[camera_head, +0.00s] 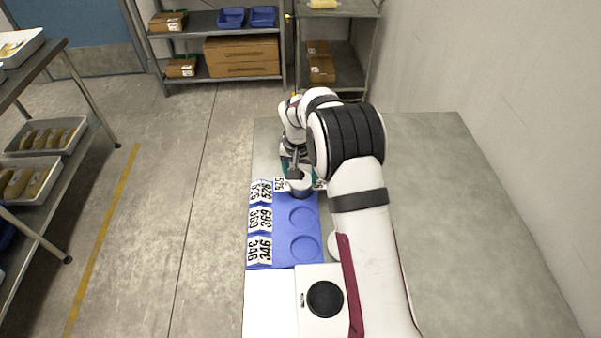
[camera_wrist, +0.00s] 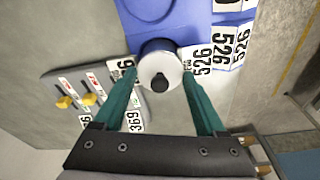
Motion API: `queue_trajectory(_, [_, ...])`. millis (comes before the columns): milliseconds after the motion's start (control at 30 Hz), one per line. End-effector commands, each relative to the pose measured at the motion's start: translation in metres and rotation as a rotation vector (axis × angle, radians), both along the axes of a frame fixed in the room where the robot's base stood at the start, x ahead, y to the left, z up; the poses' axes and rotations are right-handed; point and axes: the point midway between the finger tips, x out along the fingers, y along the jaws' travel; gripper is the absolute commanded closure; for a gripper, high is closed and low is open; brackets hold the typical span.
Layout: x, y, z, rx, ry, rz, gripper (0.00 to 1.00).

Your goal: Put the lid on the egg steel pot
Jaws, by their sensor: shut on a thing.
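My gripper (camera_wrist: 161,74) has teal fingers, shut on the sides of a round steel piece (camera_wrist: 150,66) with a pale top and a black knob (camera_wrist: 160,83). Its shiny side wall reflects blue. I cannot tell whether it is the lid alone or a lid on a pot. In the head view, the grey steel piece (camera_head: 301,186) is at the far end of the blue tray (camera_head: 284,226), beside the 526 labels (camera_head: 260,190). My arm hides part of this area. I cannot make out a separate pot.
The tray has two empty round recesses, beside the 369 labels (camera_head: 260,218) and 346 labels (camera_head: 259,250). In the wrist view, a grey board (camera_wrist: 64,84) carries labels and yellow-ended pieces (camera_wrist: 65,102). The table (camera_head: 470,220) is clear on the right.

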Motion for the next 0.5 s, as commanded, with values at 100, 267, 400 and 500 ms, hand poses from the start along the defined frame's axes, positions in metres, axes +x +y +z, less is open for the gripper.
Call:
queue_trajectory(100, [0.0,0.0,0.0001,0.0,0.0,0.0,0.78])
queue_trajectory(267, [-0.0001,0.0,-0.0003,0.0,0.0,0.0,0.78])
queue_trajectory(400, [-0.0001,0.0,-0.0003,0.0,0.0,0.0,0.78])
queue_trajectory(500, [-0.0001,0.0,-0.0003,0.0,0.0,0.0,0.23])
